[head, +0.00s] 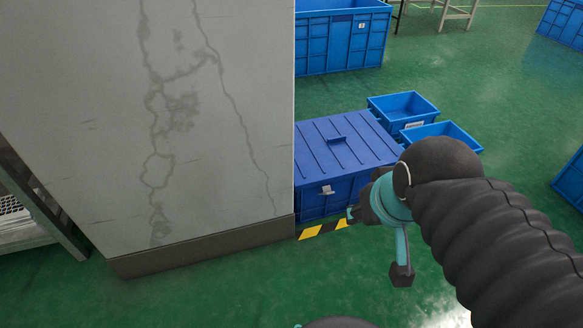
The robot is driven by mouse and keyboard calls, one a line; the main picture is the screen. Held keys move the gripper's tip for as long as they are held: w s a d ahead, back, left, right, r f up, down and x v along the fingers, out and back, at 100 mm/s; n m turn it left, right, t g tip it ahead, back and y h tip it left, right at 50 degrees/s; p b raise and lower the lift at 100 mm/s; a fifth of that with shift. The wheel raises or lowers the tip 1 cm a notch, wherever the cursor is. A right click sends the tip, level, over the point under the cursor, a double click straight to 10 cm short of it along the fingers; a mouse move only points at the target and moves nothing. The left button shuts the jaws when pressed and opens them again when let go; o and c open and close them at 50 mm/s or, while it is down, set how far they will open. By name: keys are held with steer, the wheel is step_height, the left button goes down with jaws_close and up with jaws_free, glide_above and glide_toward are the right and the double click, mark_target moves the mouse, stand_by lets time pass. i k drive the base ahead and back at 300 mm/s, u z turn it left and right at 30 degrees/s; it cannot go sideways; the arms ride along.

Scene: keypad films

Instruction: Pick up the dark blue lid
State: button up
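The dark blue lid (350,148) lies flat on a dark blue crate (315,203) on the floor, right of a grey pillar. The pillar's edge cuts off the lid's left side from view. My gripper (356,214) is at the near right corner of the crate in the picture, mostly hidden behind my teal wrist and black-sleeved arm. I see no contact with the lid. Its fingers are too hidden to tell whether they are open or shut.
The cracked grey pillar (190,120) fills the left. Two small open blue bins (405,113) (455,138) stand right of the crate, and a large blue crate (340,45) stands behind. Yellow-black tape (325,229) marks the floor. Green floor (480,75) is clear at upper right.

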mark_target(330, 147)
steer(key=z, duration=1.15)
steer(key=i, duration=1.5)
steer(key=u, duration=1)
steer(key=i, duration=0.35)
steer(key=u, duration=0.2)
